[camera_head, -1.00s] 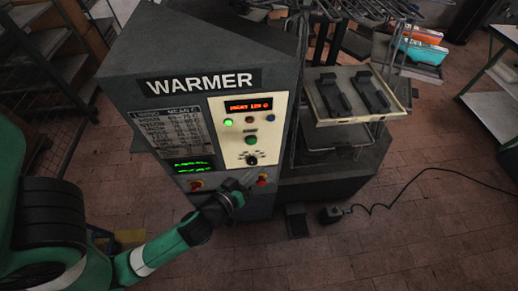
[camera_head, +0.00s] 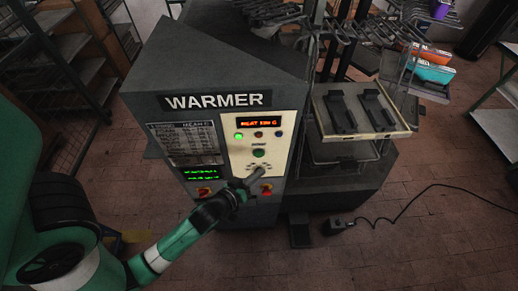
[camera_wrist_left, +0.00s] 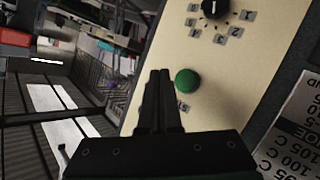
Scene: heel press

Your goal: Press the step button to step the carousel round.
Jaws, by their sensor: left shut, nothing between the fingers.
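The green button (camera_head: 259,153) sits on the cream panel of the warmer, above my left gripper's tip in the head view. It shows as a round green knob (camera_wrist_left: 187,81) in the wrist view, with a small label beside it that I cannot read clearly. My left gripper (camera_head: 257,174) is shut and empty, its tip in front of the panel below the button. In the wrist view the closed fingers (camera_wrist_left: 160,76) point just left of the button, with a gap between them in the picture. The carousel's moving part is not clearly identifiable.
The dial (camera_wrist_left: 214,9) with numbers shows in the wrist view. Small lamps, one lit green (camera_head: 239,136), sit above the button. A red knob (camera_head: 266,189) is low on the warmer's front (camera_head: 219,101). A tray (camera_head: 399,129) with two dark pads is at right.

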